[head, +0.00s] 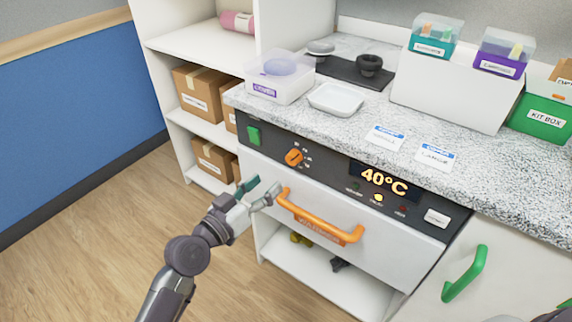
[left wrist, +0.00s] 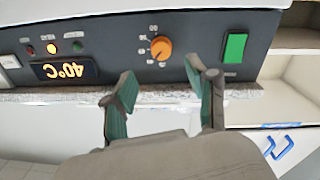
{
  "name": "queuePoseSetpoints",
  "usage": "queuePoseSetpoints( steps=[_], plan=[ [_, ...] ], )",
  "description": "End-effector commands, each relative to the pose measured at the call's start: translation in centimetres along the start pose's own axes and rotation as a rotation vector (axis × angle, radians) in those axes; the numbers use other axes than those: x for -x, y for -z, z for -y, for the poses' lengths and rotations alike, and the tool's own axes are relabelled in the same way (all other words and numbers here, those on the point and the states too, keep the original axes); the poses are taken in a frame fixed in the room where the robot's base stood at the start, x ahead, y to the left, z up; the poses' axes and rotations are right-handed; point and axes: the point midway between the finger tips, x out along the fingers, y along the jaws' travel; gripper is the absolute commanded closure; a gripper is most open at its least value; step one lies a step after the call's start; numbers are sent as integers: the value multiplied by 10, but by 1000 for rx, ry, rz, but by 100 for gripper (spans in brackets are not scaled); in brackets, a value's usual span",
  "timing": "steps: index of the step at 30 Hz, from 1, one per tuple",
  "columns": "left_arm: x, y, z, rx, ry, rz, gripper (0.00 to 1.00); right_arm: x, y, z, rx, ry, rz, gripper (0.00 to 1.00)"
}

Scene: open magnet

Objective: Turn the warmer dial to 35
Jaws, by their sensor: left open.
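The orange warmer dial (head: 293,157) sits on the dark control panel (head: 330,170) of the white drawer unit. The display (head: 385,180) reads 40°C. The dial (left wrist: 161,47) also shows in the left wrist view, where the picture is upside down. My left gripper (head: 259,187) is open and empty, below and to the left of the dial, apart from it. In the left wrist view its two fingers (left wrist: 160,82) point toward the panel, with the dial in line with the gap between them. My right gripper is not clearly shown.
An orange drawer handle (head: 320,218) is close to the right of my left gripper. A green switch (head: 254,136) is left of the dial. The speckled counter (head: 340,122) above holds a white tray (head: 336,99) and boxes. A green handle (head: 466,270) is at the right.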

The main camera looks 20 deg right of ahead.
Motion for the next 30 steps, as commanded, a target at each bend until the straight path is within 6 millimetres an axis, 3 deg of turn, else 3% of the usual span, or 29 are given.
queuePoseSetpoints(
  steps=[6,12,18,26,30],
  plan=[
    [-48,0,0,2,-1,-1,42,2,4,0,0,0,-4,0],
    [-78,-1,1,2,1,0,42,9,10,0,-2,0,-9,0],
    [-89,0,1,0,1,0,42,15,16,0,-2,0,-16,0],
    [-90,0,1,0,1,1,42,15,12,0,-3,0,-7,0],
    [-89,-1,1,1,1,1,66,15,10,0,-3,0,-5,0]
  ],
)
